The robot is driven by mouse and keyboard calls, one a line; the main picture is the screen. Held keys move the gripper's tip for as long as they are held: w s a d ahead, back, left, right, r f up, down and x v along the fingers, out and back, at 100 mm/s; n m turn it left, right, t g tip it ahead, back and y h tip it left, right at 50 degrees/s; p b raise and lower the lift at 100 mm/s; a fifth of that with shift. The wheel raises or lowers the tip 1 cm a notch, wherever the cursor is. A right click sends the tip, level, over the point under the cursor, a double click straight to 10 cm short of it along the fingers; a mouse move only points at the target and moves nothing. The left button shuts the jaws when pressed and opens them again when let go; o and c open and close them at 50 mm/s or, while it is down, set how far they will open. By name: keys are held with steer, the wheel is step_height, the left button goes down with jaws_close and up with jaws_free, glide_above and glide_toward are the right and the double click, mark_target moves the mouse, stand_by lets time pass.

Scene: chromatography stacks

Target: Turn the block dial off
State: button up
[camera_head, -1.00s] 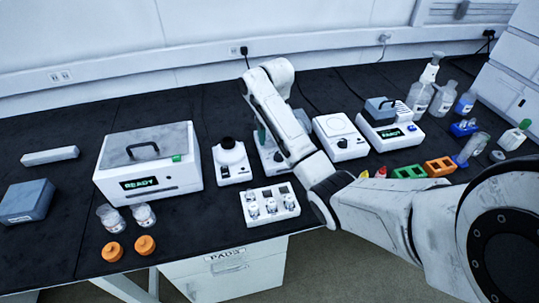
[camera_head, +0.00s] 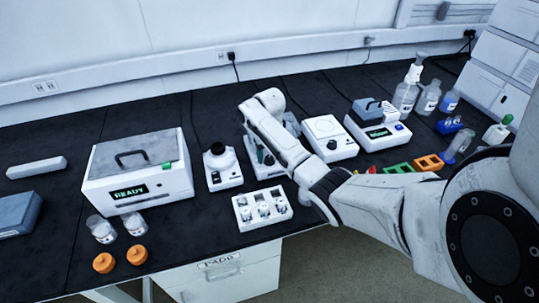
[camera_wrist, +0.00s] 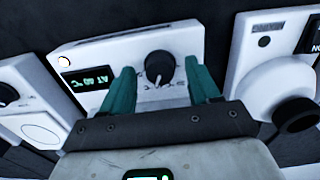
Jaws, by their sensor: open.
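The white block heater (camera_wrist: 110,62) has a lit display (camera_wrist: 87,79) with green characters that seem to begin "AT". Its black dial (camera_wrist: 160,68) has a pale pointer line, which points down in the wrist view. My gripper (camera_wrist: 162,84) is open, its two teal fingers on either side of the dial. Whether they touch it I cannot tell. In the head view, the block heater (camera_head: 252,168) is partly hidden behind my arm, and its dial is hard to make out.
A white mixer with a black cup (camera_head: 218,149) stands left of the block heater. A white round-topped plate device (camera_head: 330,137) stands to its right. A vial rack (camera_head: 243,221) sits in front. A large READY box (camera_head: 165,190) is farther left.

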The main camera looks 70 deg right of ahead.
steer(key=shift+f, duration=0.15)
steer(key=c, duration=1)
